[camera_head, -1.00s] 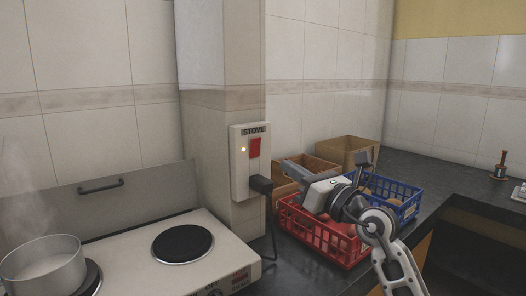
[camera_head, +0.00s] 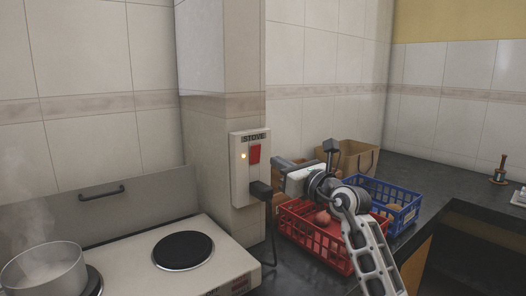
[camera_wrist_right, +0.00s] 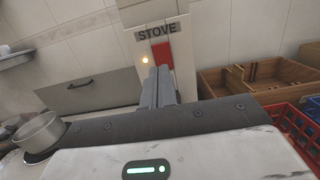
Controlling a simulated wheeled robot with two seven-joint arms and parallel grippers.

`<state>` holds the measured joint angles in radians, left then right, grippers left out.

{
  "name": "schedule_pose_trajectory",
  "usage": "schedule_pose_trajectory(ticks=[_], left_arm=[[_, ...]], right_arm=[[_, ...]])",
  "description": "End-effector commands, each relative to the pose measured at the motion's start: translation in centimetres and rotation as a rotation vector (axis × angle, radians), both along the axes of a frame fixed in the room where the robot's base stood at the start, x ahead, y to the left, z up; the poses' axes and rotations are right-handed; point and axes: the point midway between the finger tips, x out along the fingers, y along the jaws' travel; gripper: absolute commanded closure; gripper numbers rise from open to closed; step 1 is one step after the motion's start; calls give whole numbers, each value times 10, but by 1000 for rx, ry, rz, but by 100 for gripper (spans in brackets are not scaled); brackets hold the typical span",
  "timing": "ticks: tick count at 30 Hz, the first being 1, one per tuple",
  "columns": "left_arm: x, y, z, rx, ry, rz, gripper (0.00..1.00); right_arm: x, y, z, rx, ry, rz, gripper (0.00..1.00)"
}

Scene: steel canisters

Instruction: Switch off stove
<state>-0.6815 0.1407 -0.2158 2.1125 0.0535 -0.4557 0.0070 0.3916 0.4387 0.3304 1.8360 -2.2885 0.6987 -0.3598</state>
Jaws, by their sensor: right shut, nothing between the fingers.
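The stove switch box (camera_head: 241,180) is a white panel labelled STOVE on the wall pillar, with a red switch (camera_head: 255,154) and a lit yellow-orange light (camera_head: 243,156). A black plug (camera_head: 261,190) sits at its lower right. My right gripper (camera_head: 277,162) is shut and empty, just right of the red switch, pointing at the panel. In the right wrist view, its fingertips (camera_wrist_right: 158,74) overlap the lower part of the red switch (camera_wrist_right: 162,53); I cannot tell whether they touch. The stove (camera_head: 201,257) has a bare black hotplate (camera_head: 183,250). A steaming pot (camera_head: 45,272) stands on the other hotplate. My left gripper is not in view.
A red crate (camera_head: 330,262) and a blue crate (camera_head: 408,206) stand on the dark counter under and beside my right arm. A brown paper bag (camera_head: 364,158) stands behind them. Wooden boxes (camera_wrist_right: 265,79) show in the right wrist view. A cable (camera_head: 272,240) hangs from the plug.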

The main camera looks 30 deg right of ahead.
Motion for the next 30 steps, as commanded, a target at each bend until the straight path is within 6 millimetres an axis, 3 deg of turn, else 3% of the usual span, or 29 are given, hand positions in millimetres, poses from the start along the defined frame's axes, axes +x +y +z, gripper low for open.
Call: schedule_pose_trajectory(ticks=[6,12,24,28,30], left_arm=[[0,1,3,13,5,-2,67],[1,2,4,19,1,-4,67],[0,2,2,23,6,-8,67],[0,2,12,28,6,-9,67],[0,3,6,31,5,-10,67]], right_arm=[[43,4,8,2,-2,1,100],[64,6,8,2,-1,0,100],[69,6,8,0,-1,1,100],[74,6,15,0,1,1,100],[73,6,10,0,-1,1,100]])
